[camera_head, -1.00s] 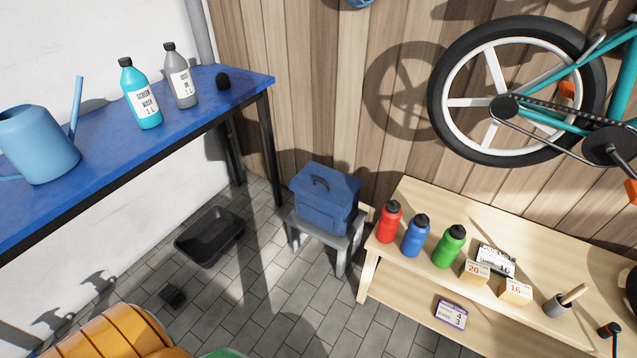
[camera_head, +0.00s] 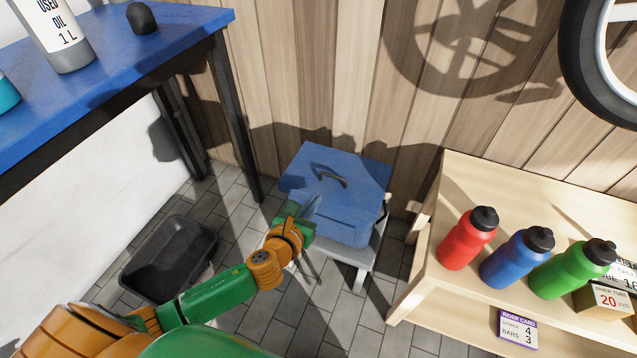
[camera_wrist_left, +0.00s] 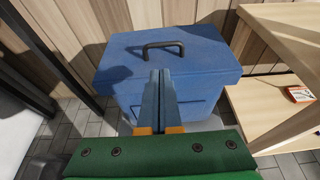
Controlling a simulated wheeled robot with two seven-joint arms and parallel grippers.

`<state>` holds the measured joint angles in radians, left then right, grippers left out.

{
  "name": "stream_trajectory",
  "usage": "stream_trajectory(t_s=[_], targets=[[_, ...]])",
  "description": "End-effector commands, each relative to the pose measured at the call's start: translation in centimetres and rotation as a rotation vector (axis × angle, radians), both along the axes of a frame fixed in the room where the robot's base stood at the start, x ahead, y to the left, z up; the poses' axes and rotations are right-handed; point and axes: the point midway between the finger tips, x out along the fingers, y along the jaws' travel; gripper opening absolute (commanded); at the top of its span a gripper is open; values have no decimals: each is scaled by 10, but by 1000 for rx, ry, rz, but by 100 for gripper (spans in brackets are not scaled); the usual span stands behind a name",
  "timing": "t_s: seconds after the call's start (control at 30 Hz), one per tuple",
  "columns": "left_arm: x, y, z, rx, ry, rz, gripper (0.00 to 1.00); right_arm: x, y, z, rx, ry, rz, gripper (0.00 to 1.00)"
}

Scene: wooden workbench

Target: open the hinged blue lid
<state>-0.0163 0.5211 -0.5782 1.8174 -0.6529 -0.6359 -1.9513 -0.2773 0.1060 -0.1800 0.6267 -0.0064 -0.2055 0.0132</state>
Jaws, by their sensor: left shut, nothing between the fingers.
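The blue box stands on a small grey stool (camera_head: 362,272) against the wooden wall. Its blue lid (camera_head: 360,180) lies closed on top and has a dark arched handle (camera_head: 329,174); the lid (camera_wrist_left: 205,54) and handle (camera_wrist_left: 163,50) also show in the left wrist view. My left gripper (camera_head: 306,208) is at the near side of the box, by the lid's front edge. In the left wrist view its fingers (camera_wrist_left: 160,75) are together and empty, pointing toward the lid's front edge below the handle. I cannot tell whether they touch it. My right gripper is not in view.
A blue-topped bench (camera_head: 110,60) stands to the left, with a grey bottle (camera_head: 62,40) on it. A black tray (camera_head: 168,262) lies on the floor. A wooden shelf bench (camera_head: 440,265) with red, blue and green bottles stands close on the right.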

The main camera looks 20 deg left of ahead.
Motion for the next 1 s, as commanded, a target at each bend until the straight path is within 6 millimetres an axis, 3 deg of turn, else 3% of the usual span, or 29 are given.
stream_trajectory(t_s=[0.2,0.4,0.87,1.0], targets=[[43,-1,-19,-3,-1,2,0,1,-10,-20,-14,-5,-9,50],[70,-2,-28,-5,1,3,0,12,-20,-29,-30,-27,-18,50],[77,-2,-27,-6,4,2,0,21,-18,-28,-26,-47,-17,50],[73,-2,-21,-6,17,2,0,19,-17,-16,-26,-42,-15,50]])
